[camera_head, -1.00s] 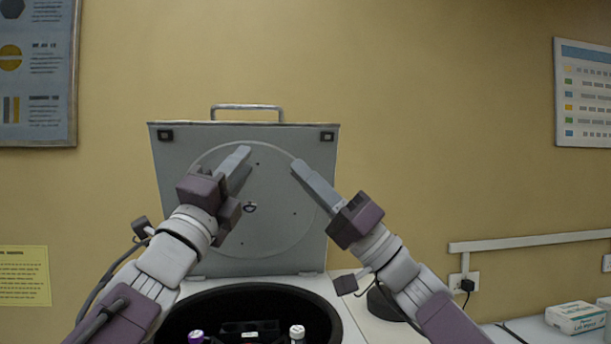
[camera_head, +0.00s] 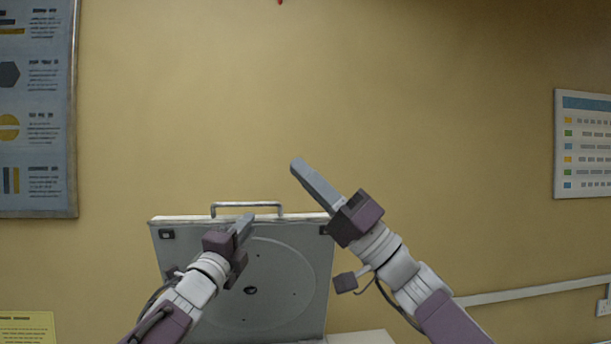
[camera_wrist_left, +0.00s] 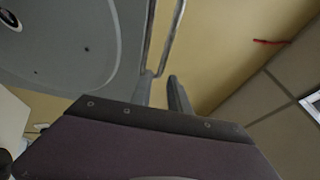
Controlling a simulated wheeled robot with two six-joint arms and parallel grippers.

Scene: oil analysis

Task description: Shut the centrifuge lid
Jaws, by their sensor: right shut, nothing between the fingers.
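The centrifuge lid (camera_head: 285,275) is a grey panel standing upright and open in the head view, with a round disc on its inner face. A metal bar handle (camera_head: 247,206) is on its top edge. My left gripper (camera_head: 245,222) is in front of the lid's top edge, just below the handle. The left wrist view shows its fingers (camera_wrist_left: 162,92) apart, with the handle (camera_wrist_left: 168,42) close to the tips; I cannot tell if they touch. My right gripper (camera_head: 298,168) is shut and empty, above the lid's right corner. The centrifuge bowl is out of view.
A plain yellow wall is behind the lid. A framed poster (camera_head: 36,105) hangs at left and a chart (camera_head: 583,145) at right. A pale rail (camera_head: 535,291) runs along the wall at lower right.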

